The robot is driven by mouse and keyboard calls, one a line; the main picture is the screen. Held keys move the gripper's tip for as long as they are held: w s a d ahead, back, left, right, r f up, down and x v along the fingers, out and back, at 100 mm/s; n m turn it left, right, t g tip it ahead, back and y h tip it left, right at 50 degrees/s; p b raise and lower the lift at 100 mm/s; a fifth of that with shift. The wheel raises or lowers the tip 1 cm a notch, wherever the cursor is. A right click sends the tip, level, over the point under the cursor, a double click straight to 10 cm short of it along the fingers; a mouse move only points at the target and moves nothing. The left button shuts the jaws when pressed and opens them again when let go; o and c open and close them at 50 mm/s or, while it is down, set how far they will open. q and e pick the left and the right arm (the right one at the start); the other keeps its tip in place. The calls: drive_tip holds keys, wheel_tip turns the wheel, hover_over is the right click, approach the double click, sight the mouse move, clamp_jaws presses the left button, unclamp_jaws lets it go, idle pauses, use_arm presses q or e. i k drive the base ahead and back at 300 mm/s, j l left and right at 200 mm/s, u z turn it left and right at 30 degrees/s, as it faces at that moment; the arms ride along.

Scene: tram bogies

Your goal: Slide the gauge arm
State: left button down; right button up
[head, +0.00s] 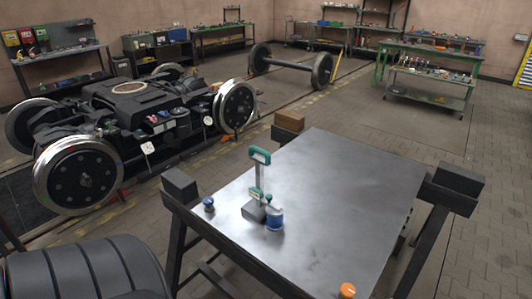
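A gauge stands upright on the grey metal table (340,190), near the table's left side. It has a dark block base (254,211), a pale upright bar and a green arm (260,155) at the top. A smaller green piece (255,193) sits low on the bar. A blue-and-white round part (274,217) stands at the right of the base; I cannot tell whether it is joined to it. Neither of my grippers is in view, and nothing touches the gauge.
A small blue-topped object (208,203) stands left of the gauge. An orange-topped object (347,290) is at the table's front edge. Dark blocks (180,185) (459,180) top the table's corners. A bogie (135,115) stands behind left. Most of the tabletop is clear.

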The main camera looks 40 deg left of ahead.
sight(254, 192)
drive_tip(key=u, duration=1.5)
